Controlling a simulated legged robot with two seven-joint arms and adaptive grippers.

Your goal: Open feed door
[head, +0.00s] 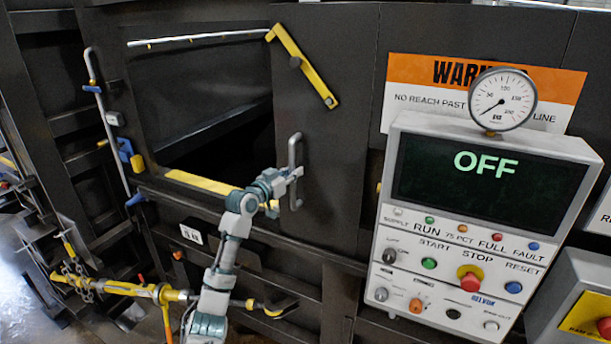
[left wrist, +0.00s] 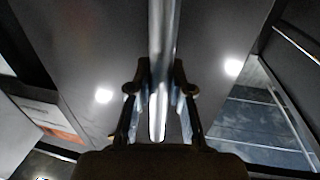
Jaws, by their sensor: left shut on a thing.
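The feed door (head: 338,185) is a dark flat panel in the middle of the head view. To its left is a dark opening (head: 215,140) in the compactor, so the door stands at least partly open. A grey vertical bar handle (head: 292,152) is on the door near its left edge. My left gripper (head: 295,174) is shut on the handle's lower part. In the left wrist view the handle (left wrist: 163,45) runs down between the fingers (left wrist: 160,98), with the door's dark face (left wrist: 95,40) behind. My right gripper is not in view.
A yellow strip (head: 200,181) edges the opening's bottom. The control panel (head: 490,185), reading OFF, and a gauge (head: 502,98) stand to the right. Yellow chained hardware (head: 120,287) is at the lower left.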

